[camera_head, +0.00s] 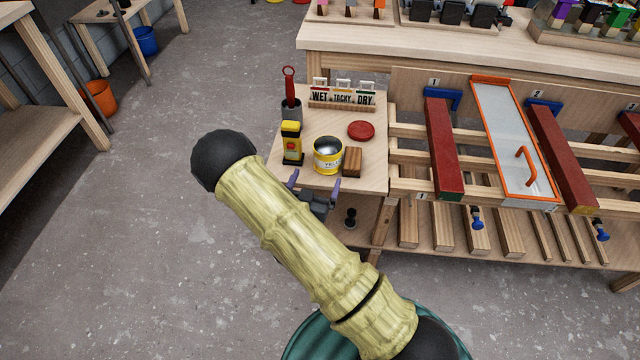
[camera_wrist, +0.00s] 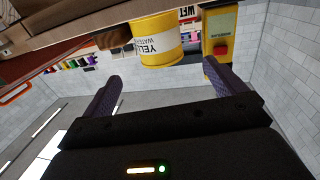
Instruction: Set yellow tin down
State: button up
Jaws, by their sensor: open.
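The yellow tin (camera_head: 325,164) stands upright and open-topped on the small wooden side table (camera_head: 312,181), near its front edge. Its inside looks grey. The wrist view, which is upside down, shows the labelled side of the tin (camera_wrist: 157,40) just beyond the fingertips. My gripper (camera_head: 313,185) is open and empty in front of the table edge, with its purple fingers apart and pointing toward the tin. In the wrist view my gripper (camera_wrist: 162,73) has no tin between its fingers, and a gap seems to show between them and the tin.
A wooden block (camera_head: 352,161) stands close to the tin's right. A red lid (camera_head: 361,130) lies behind it. A yellow and black device (camera_head: 291,143) stands at left, before a cup with a red-handled tool (camera_head: 290,95). A wet/tacky/dry sign (camera_head: 342,97) is behind. Red battens (camera_head: 443,150) lie right.

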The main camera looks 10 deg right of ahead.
jog(key=s+d+r+n+g+y, duration=0.2)
jog(key=s+r+g+y, duration=0.2)
jog(key=s, duration=0.5)
jog(key=s+d+r+n+g+y, duration=0.3)
jog(key=s+r+g+y, duration=0.1)
jog(key=s+r+g, duration=0.5)
jog(key=shift+s+d+r, duration=0.25)
jog(key=shift+s+r, duration=0.2)
jog(key=shift+s, duration=0.05)
jog(key=shift+c, duration=0.5)
